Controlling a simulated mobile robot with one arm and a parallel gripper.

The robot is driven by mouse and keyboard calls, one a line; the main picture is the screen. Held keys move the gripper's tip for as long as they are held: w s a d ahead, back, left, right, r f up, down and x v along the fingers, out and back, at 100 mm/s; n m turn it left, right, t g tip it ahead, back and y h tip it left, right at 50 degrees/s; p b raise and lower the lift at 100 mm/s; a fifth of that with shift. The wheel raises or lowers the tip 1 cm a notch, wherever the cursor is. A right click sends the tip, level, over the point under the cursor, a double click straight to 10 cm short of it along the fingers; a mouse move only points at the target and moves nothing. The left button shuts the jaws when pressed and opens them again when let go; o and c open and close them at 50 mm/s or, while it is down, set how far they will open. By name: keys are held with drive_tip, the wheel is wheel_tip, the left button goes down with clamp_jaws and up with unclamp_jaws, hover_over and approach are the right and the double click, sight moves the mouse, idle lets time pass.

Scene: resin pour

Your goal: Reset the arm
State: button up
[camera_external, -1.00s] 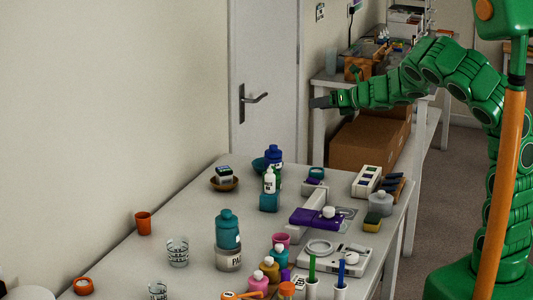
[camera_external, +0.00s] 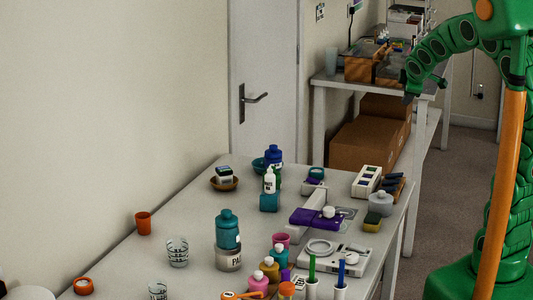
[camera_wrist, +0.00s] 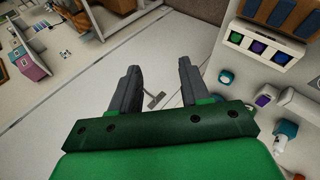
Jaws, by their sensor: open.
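My gripper (camera_external: 408,98) hangs at the end of the folded green arm at the upper right of the external view, with its dark fingers pointing down. It is beside the back bench and well above and behind the main table (camera_external: 190,220). In the wrist view, the two grey fingers of my gripper (camera_wrist: 160,80) stand apart with nothing between them.
The main table bears a teal bottle (camera_external: 228,230), a white scale (camera_external: 335,258), a purple item (camera_external: 315,217) and several cups. The back bench (camera_external: 370,82) bears wooden boxes (camera_external: 365,65), with a large cardboard box (camera_external: 362,148) below. Bare floor (camera_external: 455,165) lies right of the benches.

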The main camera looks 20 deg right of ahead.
drive_tip(key=s+f+m+g+y, duration=0.1)
drive_tip(key=s+f+m+g, duration=0.2)
drive_tip(key=s, duration=0.9)
drive_tip(key=s+a+f+m+g+y, duration=0.1)
drive_tip(key=s+f+m+g, duration=0.2)
drive_tip(key=s, duration=0.9)
drive_tip(key=s+a+f+m+g+y, duration=0.1)
drive_tip(key=s+f+m+g, duration=0.3)
drive_tip(key=s, duration=0.8)
drive_tip(key=shift+s+f+m, duration=0.25)
drive_tip(key=shift+f+m, duration=0.15)
drive_tip(key=shift+m, duration=0.4)
